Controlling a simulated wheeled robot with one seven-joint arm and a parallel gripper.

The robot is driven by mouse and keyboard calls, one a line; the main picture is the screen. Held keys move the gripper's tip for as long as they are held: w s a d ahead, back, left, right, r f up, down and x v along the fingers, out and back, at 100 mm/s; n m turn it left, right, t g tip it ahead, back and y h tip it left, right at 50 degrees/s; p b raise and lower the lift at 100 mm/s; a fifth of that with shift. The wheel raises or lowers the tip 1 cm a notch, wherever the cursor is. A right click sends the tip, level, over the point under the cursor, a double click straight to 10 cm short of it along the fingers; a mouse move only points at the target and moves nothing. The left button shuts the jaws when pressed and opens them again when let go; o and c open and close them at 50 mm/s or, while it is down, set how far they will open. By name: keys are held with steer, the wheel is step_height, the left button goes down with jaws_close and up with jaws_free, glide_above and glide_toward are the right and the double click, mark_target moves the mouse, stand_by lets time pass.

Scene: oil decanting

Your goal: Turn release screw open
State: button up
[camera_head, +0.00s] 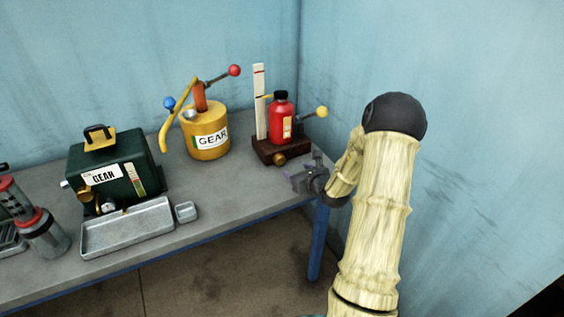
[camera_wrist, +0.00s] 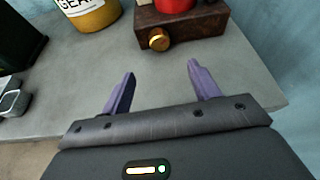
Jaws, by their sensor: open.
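The release screw (camera_wrist: 159,40) is a small brass knob on the front of a dark red-brown base block (camera_wrist: 201,26). In the head view the screw (camera_head: 279,159) sits low on the block's front, below a red bottle (camera_head: 281,123). My gripper (camera_wrist: 160,82) is open and empty, its two purple fingers spread apart. It is in front of the block and short of the screw, with bare tabletop between. In the head view my gripper (camera_head: 306,170) is just right of the block near the table's right end.
A white upright scale (camera_head: 260,100) and a yellow-knobbed lever (camera_head: 321,112) are by the bottle. A yellow GEAR can (camera_head: 206,146) stands left, then a green GEAR box (camera_head: 118,163), a metal tray (camera_head: 128,230) and a small dish (camera_head: 186,211). A blue wall (camera_head: 480,120) closes the right side.

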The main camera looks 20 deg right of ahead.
mark_target(281, 161)
steer(key=p+x, duration=0.1)
steer(key=x, duration=1.2)
steer(key=shift+r, duration=0.1)
steer(key=shift+s, duration=0.1)
steer(key=c, duration=1)
